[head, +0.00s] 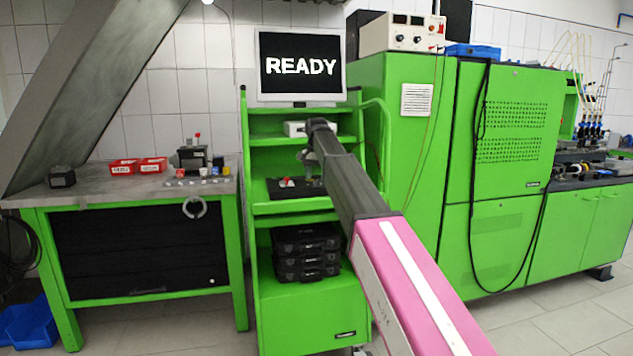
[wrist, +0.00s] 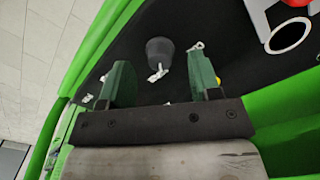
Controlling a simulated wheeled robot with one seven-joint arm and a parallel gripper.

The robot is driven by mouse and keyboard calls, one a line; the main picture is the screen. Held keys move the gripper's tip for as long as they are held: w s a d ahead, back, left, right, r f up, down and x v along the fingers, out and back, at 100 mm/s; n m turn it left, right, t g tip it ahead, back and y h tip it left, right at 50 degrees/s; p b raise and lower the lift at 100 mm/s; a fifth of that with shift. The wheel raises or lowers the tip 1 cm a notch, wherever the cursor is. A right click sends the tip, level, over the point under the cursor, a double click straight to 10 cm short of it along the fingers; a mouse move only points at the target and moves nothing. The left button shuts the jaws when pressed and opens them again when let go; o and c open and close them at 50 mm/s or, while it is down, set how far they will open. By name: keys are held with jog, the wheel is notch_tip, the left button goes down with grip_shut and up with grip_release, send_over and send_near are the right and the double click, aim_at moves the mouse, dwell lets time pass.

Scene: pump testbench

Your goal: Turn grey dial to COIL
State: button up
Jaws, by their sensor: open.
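In the wrist view a dark grey round knob (wrist: 161,50), which looks like the grey dial, sits on a black panel (wrist: 240,45). A small white piece, perhaps a pointer or label, shows at its lower edge. No COIL lettering is legible. My gripper (wrist: 160,64) is open, with one green finger on each side of the knob's lower edge in the picture; I cannot tell how near they are in depth. In the head view my gripper (head: 309,162) is over the middle shelf of the green cart (head: 302,206), where the dial cannot be made out.
A screen (head: 300,66) reading READY tops the cart. In the wrist view a red part with a white ring (wrist: 290,36) lies right of the knob. Black cases (head: 306,254) fill the lower shelf. A green cabinet (head: 415,140) stands right, a workbench (head: 100,194) left.

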jog(key=shift+f, duration=1)
jog(key=c, duration=0.9)
